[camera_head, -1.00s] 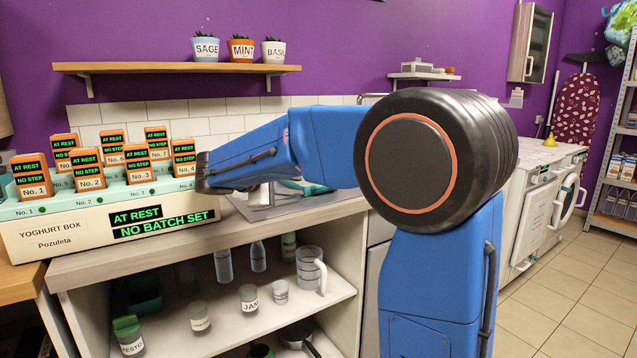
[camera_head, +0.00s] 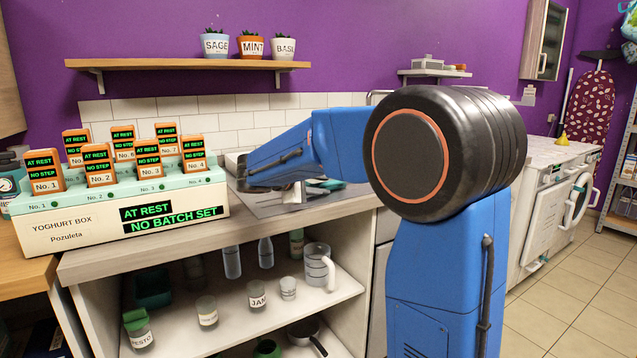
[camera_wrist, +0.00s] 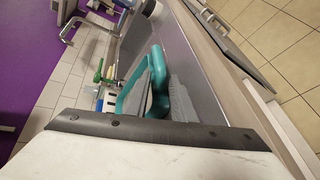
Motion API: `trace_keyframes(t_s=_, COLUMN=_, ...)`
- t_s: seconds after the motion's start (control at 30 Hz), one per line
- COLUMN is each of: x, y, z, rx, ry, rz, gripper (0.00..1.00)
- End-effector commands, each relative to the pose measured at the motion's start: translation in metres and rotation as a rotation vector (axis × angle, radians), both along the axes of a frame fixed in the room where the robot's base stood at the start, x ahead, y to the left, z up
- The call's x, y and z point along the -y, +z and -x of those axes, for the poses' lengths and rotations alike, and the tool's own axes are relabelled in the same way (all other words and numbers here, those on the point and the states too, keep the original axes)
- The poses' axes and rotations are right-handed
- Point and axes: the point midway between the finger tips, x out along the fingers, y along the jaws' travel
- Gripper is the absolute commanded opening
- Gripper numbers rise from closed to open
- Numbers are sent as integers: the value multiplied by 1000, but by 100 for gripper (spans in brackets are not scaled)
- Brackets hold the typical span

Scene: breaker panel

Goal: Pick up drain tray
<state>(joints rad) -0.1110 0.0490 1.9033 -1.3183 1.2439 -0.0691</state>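A teal-rimmed grey thing, which may be the drain tray (camera_wrist: 157,106), lies on the grey sink surface in the wrist view. A small teal part (camera_head: 328,184) shows beside my arm in the head view. I cannot be sure which piece is the tray. My gripper is over the sink area, mostly hidden behind my blue forearm in the head view. A pale block with a dark edge fills the bottom of the wrist view and covers the near side of the teal thing. No fingertips can be made out, and no hold on anything is visible.
The yoghurt box (camera_head: 120,218) with several numbered orange timers stands left of my arm on the counter (camera_head: 150,258). Open shelves below hold jars and a measuring jug (camera_head: 318,268). A wall shelf (camera_head: 190,64) carries three herb pots. Floor at right is clear.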

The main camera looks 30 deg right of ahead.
Motion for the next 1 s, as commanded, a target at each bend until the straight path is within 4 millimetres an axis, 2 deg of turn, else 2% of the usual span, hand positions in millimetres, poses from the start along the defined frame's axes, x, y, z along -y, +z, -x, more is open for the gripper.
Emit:
trace_keyframes(t_s=0.03, x=0, y=0, z=0, rx=0, ry=0, rz=0, gripper=23)
trace_keyframes(t_s=0.07, x=0, y=0, z=0, rx=0, ry=0, rz=0, gripper=18)
trace_keyframes(t_s=0.13, x=0, y=0, z=0, rx=0, ry=0, rz=0, gripper=2)
trace_keyframes(t_s=0.17, x=0, y=0, z=0, rx=0, ry=0, rz=0, gripper=0)
trace_keyframes(t_s=0.67, x=0, y=4, z=0, rx=2, ry=-1, rz=-1, gripper=0)
trace_keyframes(t_s=1.0, x=0, y=25, z=0, rx=3, ry=-1, rz=0, gripper=0)
